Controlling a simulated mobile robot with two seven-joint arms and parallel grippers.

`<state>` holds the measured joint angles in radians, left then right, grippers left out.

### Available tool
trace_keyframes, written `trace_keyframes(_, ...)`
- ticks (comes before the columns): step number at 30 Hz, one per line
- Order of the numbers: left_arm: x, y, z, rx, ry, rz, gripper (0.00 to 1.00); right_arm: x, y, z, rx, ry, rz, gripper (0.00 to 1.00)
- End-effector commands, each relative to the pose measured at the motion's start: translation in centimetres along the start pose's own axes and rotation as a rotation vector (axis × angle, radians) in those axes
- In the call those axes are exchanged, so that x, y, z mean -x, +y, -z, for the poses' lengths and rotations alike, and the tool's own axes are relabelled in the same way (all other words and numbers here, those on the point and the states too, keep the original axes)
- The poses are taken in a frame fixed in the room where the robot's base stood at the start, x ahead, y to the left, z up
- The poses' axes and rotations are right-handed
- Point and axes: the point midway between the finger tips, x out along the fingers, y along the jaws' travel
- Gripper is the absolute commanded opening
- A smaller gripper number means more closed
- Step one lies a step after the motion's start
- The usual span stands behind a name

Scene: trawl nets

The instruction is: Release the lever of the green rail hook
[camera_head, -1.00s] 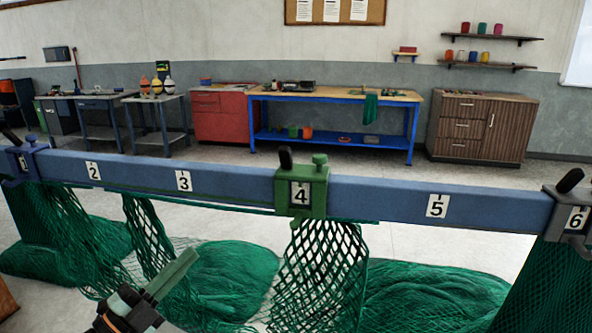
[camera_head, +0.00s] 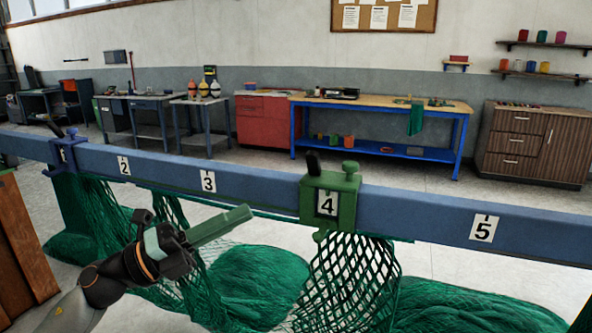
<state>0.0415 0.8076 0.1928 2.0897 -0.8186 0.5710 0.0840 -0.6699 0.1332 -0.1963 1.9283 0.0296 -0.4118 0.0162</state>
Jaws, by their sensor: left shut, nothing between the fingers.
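The green rail hook (camera_head: 341,205) sits on the blue rail at the tag marked 4. Its short black lever (camera_head: 313,163) stands nearly upright on top, tipped slightly left. A green knob (camera_head: 350,168) is beside the lever, to its right. A green net hangs below the hook. My left gripper (camera_head: 246,214) comes in from the lower left, with its long green fingers shut and empty. In the picture it is left of the hook and lower than its top, apart from it. My right gripper is out of view.
The blue rail (camera_head: 263,190) crosses the view, with tags 2, 3 and 5 showing. A blue hook (camera_head: 70,152) with a dark lever is at the left. Green nets (camera_head: 245,285) hang and lie below. A wooden box (camera_head: 25,240) stands at left. Workbenches are far behind.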

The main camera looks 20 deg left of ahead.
Motion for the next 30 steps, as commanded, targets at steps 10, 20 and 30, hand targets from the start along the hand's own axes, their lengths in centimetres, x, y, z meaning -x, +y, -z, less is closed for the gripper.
trace_keyframes(10,-5.8,-0.6,-0.2,0.000,-0.001,0.005,0.00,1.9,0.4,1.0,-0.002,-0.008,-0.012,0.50)
trace_keyframes(20,-10.8,-0.3,-1.6,0.001,-0.002,0.003,0.00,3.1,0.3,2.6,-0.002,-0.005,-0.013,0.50)
trace_keyframes(30,-12.1,-0.1,-2.8,0.001,0.000,0.001,0.00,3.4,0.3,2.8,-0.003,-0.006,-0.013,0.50)
